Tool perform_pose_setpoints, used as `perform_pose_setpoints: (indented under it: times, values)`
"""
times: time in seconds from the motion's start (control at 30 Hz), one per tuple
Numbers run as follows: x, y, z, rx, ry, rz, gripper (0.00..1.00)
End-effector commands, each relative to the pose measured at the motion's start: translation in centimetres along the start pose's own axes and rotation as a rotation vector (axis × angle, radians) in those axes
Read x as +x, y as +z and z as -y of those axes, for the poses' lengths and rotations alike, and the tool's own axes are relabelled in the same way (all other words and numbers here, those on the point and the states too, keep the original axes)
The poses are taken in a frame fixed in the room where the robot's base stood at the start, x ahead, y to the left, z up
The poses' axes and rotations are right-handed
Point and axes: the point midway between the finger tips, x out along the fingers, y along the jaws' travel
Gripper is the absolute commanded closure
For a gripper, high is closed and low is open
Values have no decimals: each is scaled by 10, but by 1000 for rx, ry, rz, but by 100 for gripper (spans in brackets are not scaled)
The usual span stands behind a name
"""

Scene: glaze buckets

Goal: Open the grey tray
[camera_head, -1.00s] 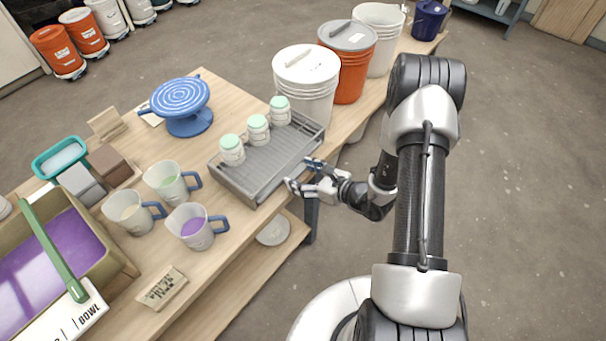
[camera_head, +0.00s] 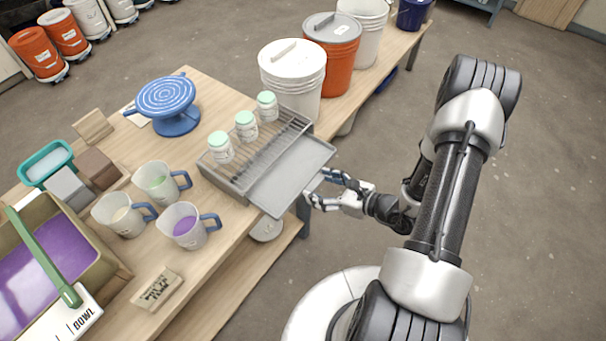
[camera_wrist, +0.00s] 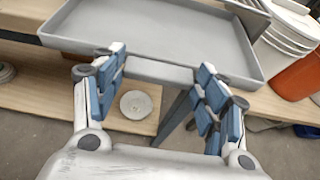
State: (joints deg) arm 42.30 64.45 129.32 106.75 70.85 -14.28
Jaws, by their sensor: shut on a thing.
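The grey tray (camera_head: 290,176) is a shallow pan drawn partway out from under a grey slatted rack (camera_head: 216,172) on the wooden table, and it juts past the table's edge. Three white jars with mint lids (camera_head: 245,125) stand on the rack. My gripper (camera_head: 318,190) is at the tray's front edge. In the wrist view the blue-padded fingers (camera_wrist: 160,85) sit either side of a grey lip on the front of the tray (camera_wrist: 165,32), shut on it. The rack's inside is partly hidden by its slats.
Cups with blue handles (camera_head: 188,228) and a blue turntable (camera_head: 167,102) stand left of the rack. A white bucket (camera_head: 292,82) and an orange bucket (camera_head: 332,58) stand behind it. The floor (camera_head: 400,120) right of the table is open.

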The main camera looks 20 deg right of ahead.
Motion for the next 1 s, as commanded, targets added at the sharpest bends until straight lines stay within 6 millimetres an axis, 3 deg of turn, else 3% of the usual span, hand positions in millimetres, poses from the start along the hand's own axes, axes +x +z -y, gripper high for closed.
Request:
perform_pose_setpoints:
  times: [0.03,0.2,0.6,0.63,0.9,1.0]
  values:
    - [-12,-6,3,5,-9,-1,77]
    - [-36,-15,1,3,-6,-1,77]
    - [-42,-17,0,2,-2,0,77]
    - [-42,-17,0,2,-2,0,32]
    - [-41,-17,0,1,-2,1,14]
    - [-41,-17,0,1,-1,1,13]
